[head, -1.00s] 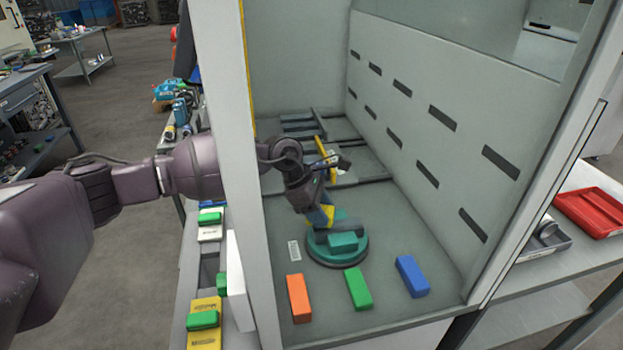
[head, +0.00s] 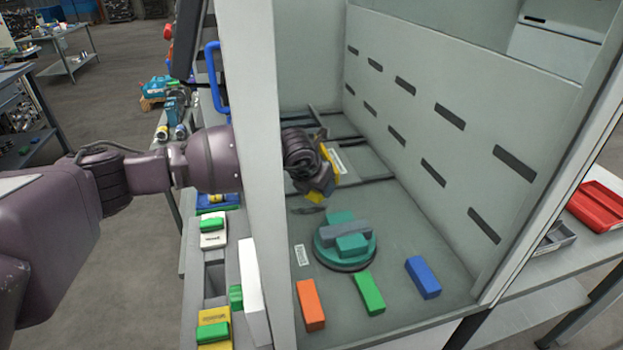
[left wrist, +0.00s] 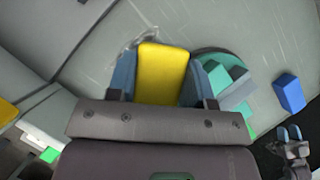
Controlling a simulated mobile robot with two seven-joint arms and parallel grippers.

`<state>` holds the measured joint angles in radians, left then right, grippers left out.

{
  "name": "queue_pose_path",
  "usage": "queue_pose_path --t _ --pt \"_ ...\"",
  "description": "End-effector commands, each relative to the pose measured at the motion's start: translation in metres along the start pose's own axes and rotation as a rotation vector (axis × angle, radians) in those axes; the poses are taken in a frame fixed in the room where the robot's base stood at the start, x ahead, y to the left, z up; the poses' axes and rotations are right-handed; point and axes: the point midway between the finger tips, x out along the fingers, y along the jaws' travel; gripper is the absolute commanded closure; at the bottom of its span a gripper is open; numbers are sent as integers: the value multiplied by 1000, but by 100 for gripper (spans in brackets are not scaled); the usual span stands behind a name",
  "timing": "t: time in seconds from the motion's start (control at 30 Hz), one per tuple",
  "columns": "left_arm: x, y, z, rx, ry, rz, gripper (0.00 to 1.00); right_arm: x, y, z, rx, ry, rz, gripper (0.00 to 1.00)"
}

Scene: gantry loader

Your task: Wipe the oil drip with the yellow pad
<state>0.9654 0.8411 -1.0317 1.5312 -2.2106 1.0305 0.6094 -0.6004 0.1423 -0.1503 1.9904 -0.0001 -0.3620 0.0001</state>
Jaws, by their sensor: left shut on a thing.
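My left gripper (head: 316,190) reaches into the machine enclosure and is shut on the yellow pad (head: 315,198). In the left wrist view the pad (left wrist: 162,72) sits between two blue fingers, over the grey floor. A faint dark smear (left wrist: 125,48) shows on the floor beside the pad in that view; it looks like the oil drip, and part may be hidden under the pad and gripper. I cannot tell whether the pad touches the floor. What looks like my right gripper (left wrist: 289,134) shows small at the lower right of the left wrist view, its opening unclear.
A round teal fixture (head: 345,250) with blocks on it stands in front of the gripper. Orange (head: 311,305), green (head: 369,293) and blue (head: 423,277) blocks lie near the enclosure's front. A pale post (head: 252,150) stands before my left arm. The slotted wall (head: 450,150) bounds the right.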

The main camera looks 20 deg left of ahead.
Motion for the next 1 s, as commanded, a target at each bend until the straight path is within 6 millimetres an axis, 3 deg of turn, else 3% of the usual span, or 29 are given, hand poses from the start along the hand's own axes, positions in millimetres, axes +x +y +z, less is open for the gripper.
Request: queue_pose_path --t 0.2,0.47,0.8,1.0 --pt "2 1 7 -91 1 52 72 2 0 0 -1 -3 -1 59" --pt "10 2 3 -99 3 56 72 4 -1 6 -1 -11 -1 59" --pt "37 1 -13 -99 6 54 72 7 -2 31 1 -42 -1 59" --pt "51 1 -21 -98 5 55 72 11 -4 33 -1 -44 -4 59"
